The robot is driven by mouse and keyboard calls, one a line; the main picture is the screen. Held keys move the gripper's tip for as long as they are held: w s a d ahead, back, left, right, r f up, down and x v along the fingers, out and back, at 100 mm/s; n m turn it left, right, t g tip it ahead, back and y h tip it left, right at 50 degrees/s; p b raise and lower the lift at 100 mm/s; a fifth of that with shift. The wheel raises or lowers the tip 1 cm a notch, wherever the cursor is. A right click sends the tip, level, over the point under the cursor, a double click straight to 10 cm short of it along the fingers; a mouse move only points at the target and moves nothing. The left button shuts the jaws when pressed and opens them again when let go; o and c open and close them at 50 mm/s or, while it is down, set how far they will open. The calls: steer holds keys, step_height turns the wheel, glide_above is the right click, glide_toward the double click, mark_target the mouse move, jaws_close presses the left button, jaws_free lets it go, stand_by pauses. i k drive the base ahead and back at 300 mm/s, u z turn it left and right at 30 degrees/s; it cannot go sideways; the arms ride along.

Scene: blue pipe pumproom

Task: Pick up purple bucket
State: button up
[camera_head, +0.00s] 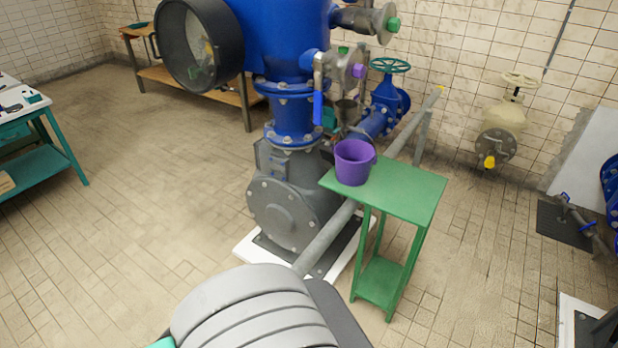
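The purple bucket (353,163) stands upright at the left end of the top of a small green table (412,191). Its open top faces up and its inside looks purple and empty as far as I can see. Part of my own body shows at the bottom of the view, well in front of the table. My gripper is not in view.
A large blue and grey pump (292,110) stands right behind and left of the green table. A grey sloping pipe (325,236) passes beside the table's legs. A teal workbench (40,150) is at the far left. Tiled floor (150,220) is open at left and right.

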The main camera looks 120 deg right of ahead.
mark_target(354, 158)
steer(key=i, duration=0.5)
steer(key=z, duration=2.75)
steer(key=i, duration=2.25)
steer(key=z, duration=2.1)
steer(key=i, duration=1)
steer(key=u, duration=0.05)
